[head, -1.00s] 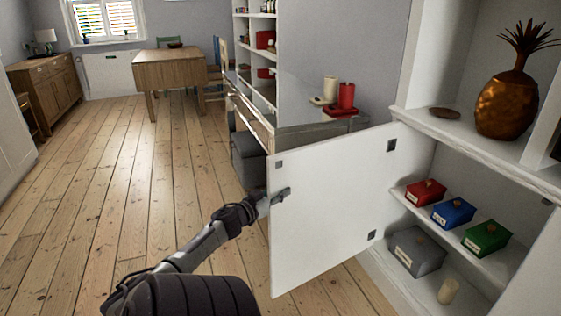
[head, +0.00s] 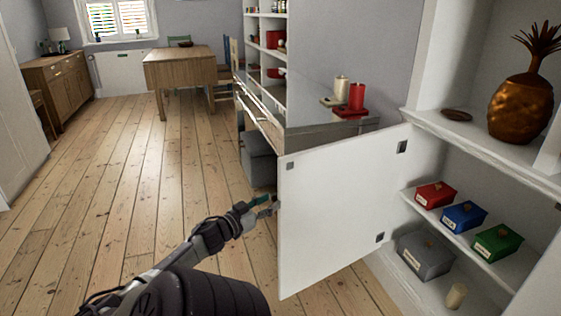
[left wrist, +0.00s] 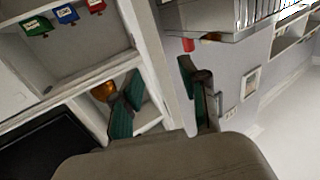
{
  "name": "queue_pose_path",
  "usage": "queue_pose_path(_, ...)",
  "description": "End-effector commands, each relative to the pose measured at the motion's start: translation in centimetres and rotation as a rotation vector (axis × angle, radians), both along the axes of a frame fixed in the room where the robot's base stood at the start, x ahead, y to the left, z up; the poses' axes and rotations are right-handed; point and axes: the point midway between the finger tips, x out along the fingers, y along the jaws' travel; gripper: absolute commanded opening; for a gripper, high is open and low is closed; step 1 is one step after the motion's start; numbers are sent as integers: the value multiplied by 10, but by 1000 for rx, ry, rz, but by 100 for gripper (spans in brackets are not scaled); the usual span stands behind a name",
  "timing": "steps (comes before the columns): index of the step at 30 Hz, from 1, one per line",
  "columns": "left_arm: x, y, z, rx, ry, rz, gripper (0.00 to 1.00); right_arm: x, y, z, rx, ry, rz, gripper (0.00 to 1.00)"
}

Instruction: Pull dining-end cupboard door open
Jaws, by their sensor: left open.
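The white cupboard door (head: 335,205) stands wide open in the head view, its inner face towards me. Its free edge is on the left; its hinge side is at the right, by the cupboard. My left gripper (head: 267,206) is open and empty, with its fingertips at the door's free edge, about halfway down. I cannot tell whether they touch it. In the left wrist view the green fingers of my left gripper (left wrist: 163,100) are spread wide, with a pale strip between them that I cannot surely name. My right gripper is not in view.
The open cupboard holds a red box (head: 435,194), a blue box (head: 464,215), a green box (head: 496,243) and a grey box (head: 424,255). A pineapple ornament (head: 521,107) stands above. A sideboard with red and cream candles (head: 356,96) is behind the door. The floorboards to the left are clear.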

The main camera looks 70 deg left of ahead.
Motion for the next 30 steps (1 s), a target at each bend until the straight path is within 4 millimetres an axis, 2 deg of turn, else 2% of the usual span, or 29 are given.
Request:
queue_pose_path(3,-19,-7,-1,-2,1,1,44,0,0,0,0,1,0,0)
queue_pose_path(9,-33,-13,0,1,0,1,44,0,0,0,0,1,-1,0)
queue_pose_path(27,-33,-13,0,0,0,1,44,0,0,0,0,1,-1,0)
queue_pose_path(30,-30,-17,-7,-4,12,12,44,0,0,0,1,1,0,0)
